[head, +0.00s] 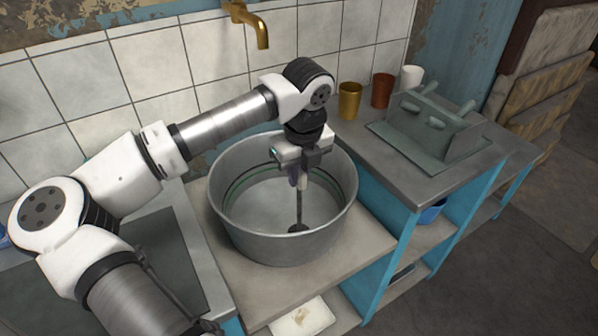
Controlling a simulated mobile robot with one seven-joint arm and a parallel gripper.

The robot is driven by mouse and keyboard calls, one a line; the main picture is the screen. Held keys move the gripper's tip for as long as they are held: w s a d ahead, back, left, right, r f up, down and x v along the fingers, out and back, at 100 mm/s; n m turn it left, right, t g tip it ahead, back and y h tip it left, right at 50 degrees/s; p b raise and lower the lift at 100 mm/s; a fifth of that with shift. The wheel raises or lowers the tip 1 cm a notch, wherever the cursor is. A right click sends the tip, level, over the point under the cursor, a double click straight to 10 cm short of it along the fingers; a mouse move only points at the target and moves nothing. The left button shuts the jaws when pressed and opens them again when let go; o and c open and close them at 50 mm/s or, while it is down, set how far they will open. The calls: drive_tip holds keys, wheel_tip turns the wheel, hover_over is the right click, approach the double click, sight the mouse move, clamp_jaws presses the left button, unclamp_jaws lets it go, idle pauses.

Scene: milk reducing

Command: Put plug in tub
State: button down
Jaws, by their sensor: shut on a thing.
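A round grey metal tub (282,250) stands on the counter at the middle of the view. My gripper (298,181) points down inside the tub's opening, right of its centre. It is shut on the plug (298,227), which hangs below the fingers as a thin dark stem with a dark disc at its lower end. The disc appears low inside the tub, by the near wall. I cannot tell whether it touches the tub's floor. The fingers hide the top of the stem.
A brass tap (247,24) juts from the tiled wall behind the tub. On the right counter stand a gold cup (349,100), a reddish-brown cup (382,90), a white cup (411,77) and a grey-green rack (433,125).

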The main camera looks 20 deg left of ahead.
drive_tip(key=shift+f+b, duration=0.2)
drive_tip(key=shift+b, duration=0.3)
idle(0.4)
drive_tip(key=c, duration=1.3)
unclamp_jaws()
drive_tip(key=o, duration=0.6)
drive_tip(key=shift+r, duration=0.15)
drive_tip(key=shift+r+p, duration=1.65)
drive_tip(key=shift+r, duration=2)
